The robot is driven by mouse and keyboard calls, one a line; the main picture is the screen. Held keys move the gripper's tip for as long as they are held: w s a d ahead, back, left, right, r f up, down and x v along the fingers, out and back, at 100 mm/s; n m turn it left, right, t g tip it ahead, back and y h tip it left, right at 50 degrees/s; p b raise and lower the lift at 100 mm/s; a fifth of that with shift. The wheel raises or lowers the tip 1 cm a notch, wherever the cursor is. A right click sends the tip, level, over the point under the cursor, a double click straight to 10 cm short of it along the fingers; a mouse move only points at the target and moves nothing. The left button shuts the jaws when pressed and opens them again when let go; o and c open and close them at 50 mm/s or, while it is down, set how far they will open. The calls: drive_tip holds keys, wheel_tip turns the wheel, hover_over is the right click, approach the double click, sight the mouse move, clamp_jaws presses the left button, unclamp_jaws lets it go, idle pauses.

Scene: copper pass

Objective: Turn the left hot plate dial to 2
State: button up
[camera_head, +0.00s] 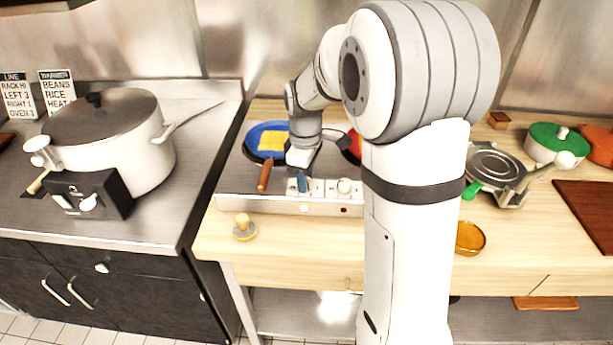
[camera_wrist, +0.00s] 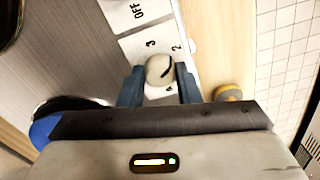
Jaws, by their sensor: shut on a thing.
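The hot plate unit (camera_head: 262,204) stands on the wooden counter, with dials on its front panel. The left dial (camera_wrist: 160,66) is a pale round knob between my two blue fingers in the wrist view. A "3" and a "2" are printed beside it. A dark mark shows on the knob, but I cannot tell which number it points at. My gripper (camera_head: 303,186) is shut on this dial and mostly hides it in the head view. The right dial (camera_head: 344,186) is to its right, apart from my gripper.
A blue pan (camera_head: 262,135) with yellow food sits on the left plate; its brown handle (camera_head: 265,176) sticks out just left of my gripper. A red pan (camera_head: 354,142) is partly hidden by my arm. A small yellow-topped object (camera_head: 244,228) stands on the counter in front.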

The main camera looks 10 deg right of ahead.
drive_tip(key=shift+s+f, duration=0.1)
drive_tip(key=o, duration=1)
wheel_tip(320, 180, up, 8)
